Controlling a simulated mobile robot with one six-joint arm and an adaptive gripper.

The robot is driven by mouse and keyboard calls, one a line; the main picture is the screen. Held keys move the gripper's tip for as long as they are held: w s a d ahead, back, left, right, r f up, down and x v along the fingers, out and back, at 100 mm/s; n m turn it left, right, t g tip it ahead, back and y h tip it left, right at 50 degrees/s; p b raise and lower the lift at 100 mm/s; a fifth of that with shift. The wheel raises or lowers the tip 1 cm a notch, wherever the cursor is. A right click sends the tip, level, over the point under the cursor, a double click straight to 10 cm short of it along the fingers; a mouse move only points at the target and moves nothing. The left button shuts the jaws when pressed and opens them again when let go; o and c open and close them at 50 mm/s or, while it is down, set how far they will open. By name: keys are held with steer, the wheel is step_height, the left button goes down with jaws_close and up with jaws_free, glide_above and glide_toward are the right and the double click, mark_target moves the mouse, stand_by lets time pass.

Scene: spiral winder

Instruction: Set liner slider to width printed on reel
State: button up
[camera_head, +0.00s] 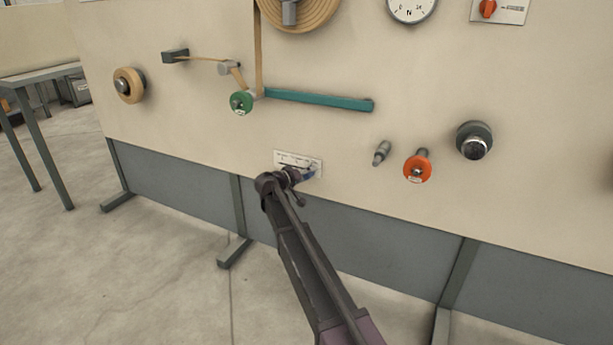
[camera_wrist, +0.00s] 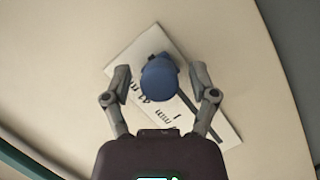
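The liner slider is a white scale plate (camera_head: 283,157) with a dark slot and a blue knob (camera_head: 308,174), low on the cream panel. In the wrist view the plate (camera_wrist: 222,128) lies tilted, with print partly hidden by the blue knob (camera_wrist: 159,77). My gripper (camera_head: 300,176) is at the plate. In the wrist view my gripper (camera_wrist: 160,82) is open, one finger on each side of the knob, with gaps on both sides. A green-faced reel (camera_head: 240,103) and an orange-faced reel (camera_head: 417,168) carry small white labels, too small to read.
A teal bar (camera_head: 320,100) runs above the plate. A grey peg (camera_head: 382,152) and a dark round knob (camera_head: 474,140) stick out to the right. A tan roll (camera_head: 128,85) is at left, and a large wound roll (camera_head: 325,12) at top. Grey stand legs are below the panel.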

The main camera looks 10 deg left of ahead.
mark_target(283, 165)
jaws_close()
steer(key=w+a, duration=0.1)
steer(key=a, duration=0.3)
steer(key=w+a, duration=0.2)
steer(key=a, duration=0.1)
steer(key=w+a, duration=0.1)
steer(key=a, duration=0.3)
steer(key=shift+w+a, duration=0.3)
steer(key=shift+a, duration=0.05)
steer(key=shift+o, duration=0.2)
jaws_free()
steer(key=shift+s, duration=0.15)
steer(key=shift+d, duration=0.15)
